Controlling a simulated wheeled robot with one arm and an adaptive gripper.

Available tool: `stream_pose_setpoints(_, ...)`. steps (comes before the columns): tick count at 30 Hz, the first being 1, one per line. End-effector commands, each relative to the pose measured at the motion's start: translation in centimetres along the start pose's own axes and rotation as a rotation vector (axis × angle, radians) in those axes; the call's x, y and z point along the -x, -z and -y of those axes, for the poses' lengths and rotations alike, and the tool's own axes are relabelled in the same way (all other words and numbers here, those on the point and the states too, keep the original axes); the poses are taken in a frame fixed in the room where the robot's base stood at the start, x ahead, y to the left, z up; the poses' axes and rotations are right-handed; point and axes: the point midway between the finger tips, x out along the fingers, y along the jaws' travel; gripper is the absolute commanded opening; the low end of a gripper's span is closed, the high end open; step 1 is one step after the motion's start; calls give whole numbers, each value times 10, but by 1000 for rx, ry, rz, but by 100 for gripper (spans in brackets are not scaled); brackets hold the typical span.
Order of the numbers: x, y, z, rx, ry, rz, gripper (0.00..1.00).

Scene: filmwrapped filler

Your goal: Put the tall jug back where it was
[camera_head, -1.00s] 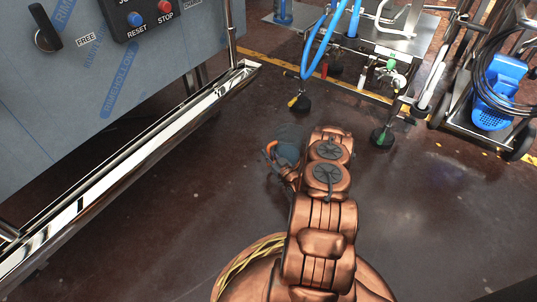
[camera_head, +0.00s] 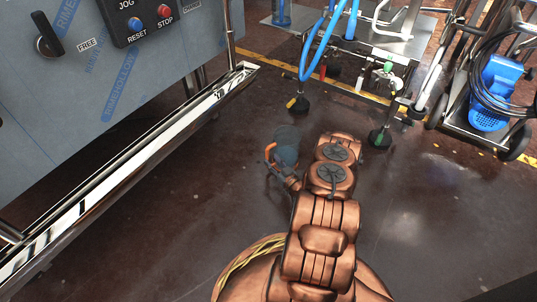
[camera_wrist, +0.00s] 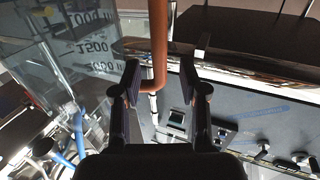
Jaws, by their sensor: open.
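The tall jug is clear, with upside-down volume marks, on the left of the wrist view (camera_wrist: 92,48). Its orange-brown handle (camera_wrist: 158,60) runs down the middle of that view and bends left between the fingertips. My gripper (camera_wrist: 159,78) is open, one finger on each side of the handle, with gaps visible. In the head view the jug (camera_head: 287,145) shows small and grey-blue beside my copper arm. I cannot tell what supports the jug's base.
A grey control cabinet (camera_head: 95,75) with a shiny rail (camera_head: 140,150) stands on the left. A steel wheeled frame (camera_head: 385,40) with blue hoses is at the back. A blue motor on a trolley (camera_head: 495,90) stands at the right. Dark floor (camera_head: 430,200) is clear to the right.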

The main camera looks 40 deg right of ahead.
Motion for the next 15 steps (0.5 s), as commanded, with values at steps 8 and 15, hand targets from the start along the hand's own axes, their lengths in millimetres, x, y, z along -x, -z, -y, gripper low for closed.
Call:
stream_pose_setpoints(8,52,3,-1,-1,-4,2,43)
stream_pose_setpoints(15,72,2,-1,1,-1,-2,43)
